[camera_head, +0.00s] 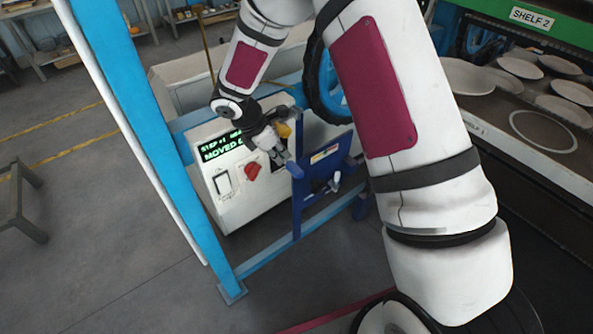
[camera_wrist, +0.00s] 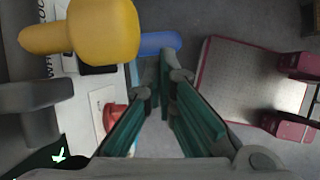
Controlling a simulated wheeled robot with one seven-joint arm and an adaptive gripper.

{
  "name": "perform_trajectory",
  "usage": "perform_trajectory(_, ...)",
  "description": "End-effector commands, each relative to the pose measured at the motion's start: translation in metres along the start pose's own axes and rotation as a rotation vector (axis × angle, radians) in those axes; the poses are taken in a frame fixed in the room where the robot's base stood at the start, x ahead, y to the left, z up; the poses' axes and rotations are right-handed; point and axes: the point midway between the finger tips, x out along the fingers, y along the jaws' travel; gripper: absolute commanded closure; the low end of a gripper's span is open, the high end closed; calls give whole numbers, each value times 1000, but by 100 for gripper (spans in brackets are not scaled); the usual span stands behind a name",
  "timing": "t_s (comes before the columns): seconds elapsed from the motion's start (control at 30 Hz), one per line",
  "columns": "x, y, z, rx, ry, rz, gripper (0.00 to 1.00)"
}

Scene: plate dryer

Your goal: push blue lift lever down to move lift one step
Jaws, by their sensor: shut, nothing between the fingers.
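A blue lever (camera_wrist: 158,43) shows in the wrist view just beyond my fingertips, partly behind a yellow knob. My gripper (camera_wrist: 166,80) has its green-padded fingers converging towards it, with nothing held between them. Whether the tips touch the lever cannot be told. In the head view my gripper (camera_head: 281,157) is low in front of the control box (camera_head: 252,207), beside a blue lever-like part (camera_head: 294,170).
A yellow knob (camera_wrist: 103,30) is close to the wrist camera, and a red knob (camera_head: 252,171) and white switch (camera_head: 223,184) are on the box. A blue upright (camera_head: 150,110) stands left. Shelves with plates (camera_head: 470,77) are at right.

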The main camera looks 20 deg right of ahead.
Motion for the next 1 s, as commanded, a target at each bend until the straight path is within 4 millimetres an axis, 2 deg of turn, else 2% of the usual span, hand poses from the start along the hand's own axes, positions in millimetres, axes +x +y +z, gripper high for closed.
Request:
perform_trajectory(0.27, 10, -1, 0, 2, 0, -3, 100)
perform_trajectory(0.7, 59, 0, 0, 2, -1, -3, 100)
perform_trajectory(1.0, 70, 0, 0, 2, 0, -1, 100)
